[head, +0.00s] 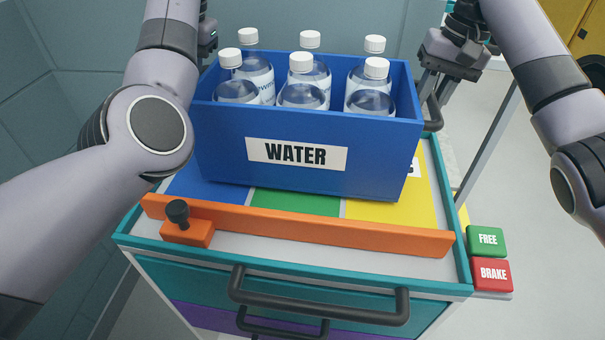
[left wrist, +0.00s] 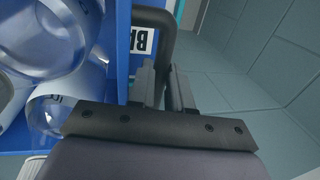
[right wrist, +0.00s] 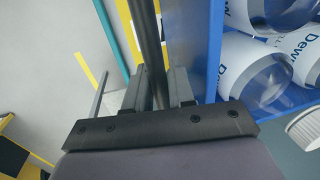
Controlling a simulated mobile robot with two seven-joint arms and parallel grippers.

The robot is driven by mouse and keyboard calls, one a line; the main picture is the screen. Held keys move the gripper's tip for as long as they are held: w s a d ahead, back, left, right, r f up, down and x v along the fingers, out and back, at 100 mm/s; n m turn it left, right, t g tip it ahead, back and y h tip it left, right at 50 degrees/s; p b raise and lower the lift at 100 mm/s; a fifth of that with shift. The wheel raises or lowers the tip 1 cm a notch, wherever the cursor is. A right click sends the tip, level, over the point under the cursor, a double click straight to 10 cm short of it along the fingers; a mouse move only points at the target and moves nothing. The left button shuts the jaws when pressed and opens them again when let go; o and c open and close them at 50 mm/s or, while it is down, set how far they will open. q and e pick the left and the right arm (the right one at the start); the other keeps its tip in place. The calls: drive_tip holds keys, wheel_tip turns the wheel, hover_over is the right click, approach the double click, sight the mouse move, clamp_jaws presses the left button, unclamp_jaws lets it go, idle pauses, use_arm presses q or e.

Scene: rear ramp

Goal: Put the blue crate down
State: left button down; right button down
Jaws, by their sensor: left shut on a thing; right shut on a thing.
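The blue crate (head: 290,150), labelled WATER, holds several clear bottles with white caps (head: 301,62). It is level over the back of the cart top, above blue, green (head: 296,203) and yellow stripes. I cannot tell whether its bottom touches them. My left gripper (left wrist: 163,88) is shut on a dark bar handle (left wrist: 168,22) at one end of the crate; the head view mostly hides this behind my arm. My right gripper (right wrist: 160,88) is shut on the dark handle (right wrist: 148,35) at the other end; that handle also shows in the head view (head: 432,113).
An orange rail (head: 300,229) with an orange block and black knob (head: 178,212) runs along the cart's front, before the crate. A dark drawer handle (head: 318,308) is below. Green FREE (head: 487,240) and red BRAKE (head: 492,274) pads sit at the right. A grey wall stands left.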

use_arm(q)
drive_tip(key=shift+a+f+b, duration=0.2)
drive_tip(key=shift+f+b, duration=0.1)
drive_tip(key=shift+b, duration=0.4)
use_arm(e)
drive_tip(key=shift+d+f, duration=0.1)
drive_tip(key=shift+f, duration=0.25)
use_arm(q)
drive_tip(key=c, duration=1.1)
unclamp_jaws()
drive_tip(key=shift+s+d+f, duration=0.1)
drive_tip(key=shift+f, duration=0.2)
use_arm(e)
drive_tip(key=c, duration=1)
unclamp_jaws()
drive_tip(key=shift+s+f, duration=0.1)
drive_tip(key=shift+f, duration=0.15)
use_arm(q)
drive_tip(key=shift+o, duration=0.2)
drive_tip(key=shift+s+r, duration=0.1)
drive_tip(key=shift+s, duration=0.05)
use_arm(e)
drive_tip(key=shift+o, duration=0.2)
drive_tip(key=shift+s+r, duration=0.1)
drive_tip(key=shift+s, duration=0.05)
use_arm(q)
drive_tip(key=shift+d, duration=0.1)
drive_tip(key=shift+d, duration=0.1)
